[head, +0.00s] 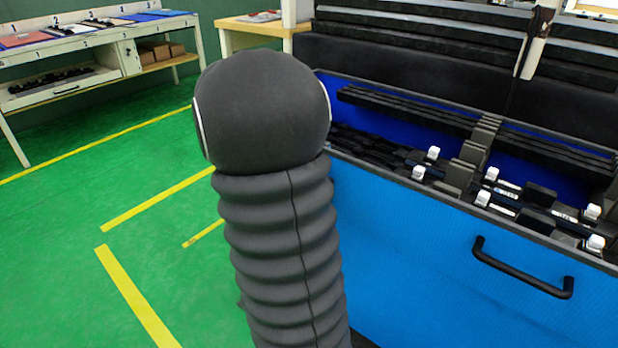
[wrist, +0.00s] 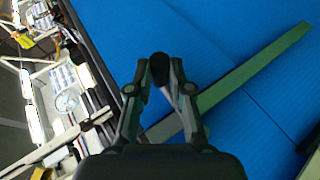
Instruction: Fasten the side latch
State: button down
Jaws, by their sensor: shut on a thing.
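My gripper (wrist: 160,75) shows in the wrist view in front of a blue panel (wrist: 235,35). Its two fingers are closed in on a small dark piece with a rounded end (wrist: 159,63). I cannot tell for sure whether this piece is the side latch. A long grey-green strip (wrist: 255,70) runs slantwise across the blue panel, passing behind the fingers. In the head view my gripper is out of sight, and my own dark arm covers the middle of the picture. No latch can be made out there.
A blue case (head: 420,255) with a black handle (head: 522,268) stands at the right. It holds black strips and white-ended clips (head: 495,205). A workbench (head: 95,40) stands at the back left. The green floor (head: 60,250) at left is clear.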

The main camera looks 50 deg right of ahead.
dwell(0.3)
jog(key=c, duration=1.1)
grip_release()
jog(key=shift+o, duration=0.2)
jog(key=shift+r, duration=0.1)
jog(key=v, duration=1.2)
